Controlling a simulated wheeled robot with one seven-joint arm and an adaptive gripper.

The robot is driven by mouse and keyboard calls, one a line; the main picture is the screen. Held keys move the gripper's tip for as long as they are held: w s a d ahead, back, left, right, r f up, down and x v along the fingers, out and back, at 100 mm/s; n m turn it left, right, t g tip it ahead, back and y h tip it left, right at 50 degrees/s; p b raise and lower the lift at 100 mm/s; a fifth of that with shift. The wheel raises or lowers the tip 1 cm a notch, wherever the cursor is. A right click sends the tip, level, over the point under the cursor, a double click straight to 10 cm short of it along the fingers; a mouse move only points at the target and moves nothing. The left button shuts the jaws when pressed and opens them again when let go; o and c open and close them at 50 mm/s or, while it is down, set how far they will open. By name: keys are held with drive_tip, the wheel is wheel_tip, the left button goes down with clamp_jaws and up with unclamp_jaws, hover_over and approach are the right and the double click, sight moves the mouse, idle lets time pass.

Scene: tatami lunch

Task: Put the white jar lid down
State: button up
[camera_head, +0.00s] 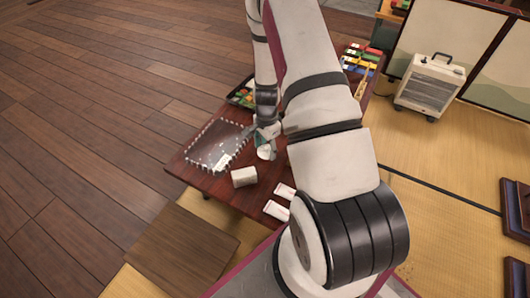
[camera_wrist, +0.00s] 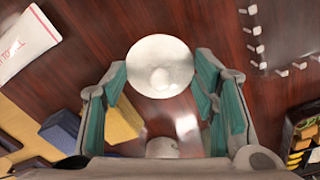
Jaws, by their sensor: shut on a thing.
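The white jar lid (camera_wrist: 160,62) is a round pale disc with a small raised middle, seen between my teal-padded fingertips in the wrist view. My gripper (camera_wrist: 160,72) is shut on it, with a finger at each side. In the head view, the lid (camera_head: 265,152) is a small white shape under my gripper (camera_head: 265,139), above or close to the low table; the exact gap is unclear.
The dark red table (camera_head: 203,174) has a dashed white outline (camera_head: 217,146) to the left of my gripper. White packets (camera_head: 276,210) lie near the front right. A food tray (camera_wrist: 301,140) is at the wrist view's lower right. Blue (camera_wrist: 60,130) and yellow (camera_wrist: 121,123) items show at its lower left.

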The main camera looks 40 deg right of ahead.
sight(265, 151)
drive_tip(key=shift+w+d, duration=0.2)
drive_tip(key=shift+w, duration=0.3)
drive_tip(key=shift+w+d+f+b, duration=0.15)
drive_tip(key=shift+f+b, duration=0.4)
drive_tip(key=shift+f, duration=0.4)
drive_tip(key=shift+w+a+f+b, duration=0.1)
drive_tip(key=shift+f+b, duration=0.45)
drive_tip(key=shift+f, duration=0.35)
drive_tip(key=o, duration=1)
drive_tip(key=shift+f, duration=0.1)
drive_tip(key=shift+c, duration=0.2)
